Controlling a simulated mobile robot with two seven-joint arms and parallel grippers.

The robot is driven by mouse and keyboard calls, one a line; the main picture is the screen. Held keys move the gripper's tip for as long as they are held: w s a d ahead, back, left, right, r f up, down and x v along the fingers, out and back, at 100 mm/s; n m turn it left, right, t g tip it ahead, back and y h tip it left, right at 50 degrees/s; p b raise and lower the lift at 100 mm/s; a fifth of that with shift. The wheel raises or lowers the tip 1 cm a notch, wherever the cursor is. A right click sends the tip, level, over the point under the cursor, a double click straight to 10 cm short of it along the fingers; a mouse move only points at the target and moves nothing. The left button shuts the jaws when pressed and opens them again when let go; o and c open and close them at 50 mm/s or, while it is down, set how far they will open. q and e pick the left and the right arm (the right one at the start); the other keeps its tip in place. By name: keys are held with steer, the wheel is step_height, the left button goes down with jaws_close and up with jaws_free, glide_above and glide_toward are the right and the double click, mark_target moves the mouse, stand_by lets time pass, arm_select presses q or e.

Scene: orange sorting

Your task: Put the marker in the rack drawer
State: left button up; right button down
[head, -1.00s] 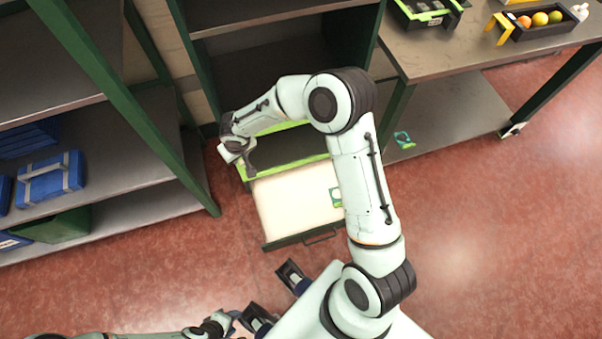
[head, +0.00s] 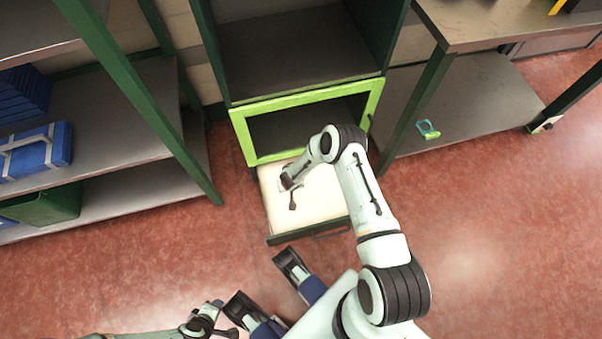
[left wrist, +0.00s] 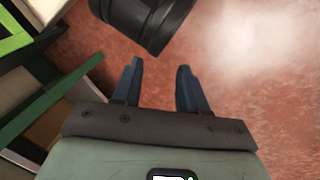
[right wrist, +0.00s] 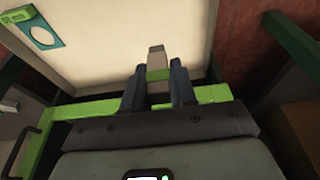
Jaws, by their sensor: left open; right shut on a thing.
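The marker (right wrist: 156,60), a light brown stick with a green band, is held between the fingers of my right gripper (right wrist: 158,75). In the head view my right gripper (head: 291,190) is over the pulled-out white rack drawer (head: 325,212), which also fills the upper part of the right wrist view (right wrist: 95,65). My left gripper (left wrist: 160,85) is open and empty over the red floor, away from the drawer.
The rack's bright green frame (head: 305,98) stands behind the drawer. A teal piece with a round hole (right wrist: 43,33) lies in the drawer, beside a green item (right wrist: 17,16). Shelves with a blue case (head: 35,150) stand left, and a table (head: 480,22) right.

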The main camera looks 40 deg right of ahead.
step_height(320, 180, down, 6)
steer(key=shift+r+b, duration=0.25)
steer(key=shift+b, duration=0.65)
arm_select(q)
step_height(320, 180, down, 4)
steer(key=w+a+b, duration=0.1)
steer(key=w+a, duration=0.1)
arm_select(e)
step_height(320, 180, down, 8)
steer(key=shift+r+b, duration=0.2)
steer(key=shift+b, duration=1.05)
step_height(320, 180, down, 5)
steer(key=b, duration=0.2)
steer(key=shift+r+b, duration=0.15)
steer(key=shift+b, duration=0.25)
arm_select(q)
steer(key=s+f+g, duration=0.2)
steer(key=s+f, duration=0.1)
steer(key=s, duration=0.3)
steer(key=s+a+f+n+g, duration=0.1)
steer(key=s+f, duration=0.3)
steer(key=s, duration=0.1)
steer(key=shift+s+g, duration=0.4)
steer(key=shift+a, duration=0.1)
arm_select(e)
steer(key=c, duration=0.9)
jaws_free()
arm_select(q)
steer(key=shift+w, duration=0.15)
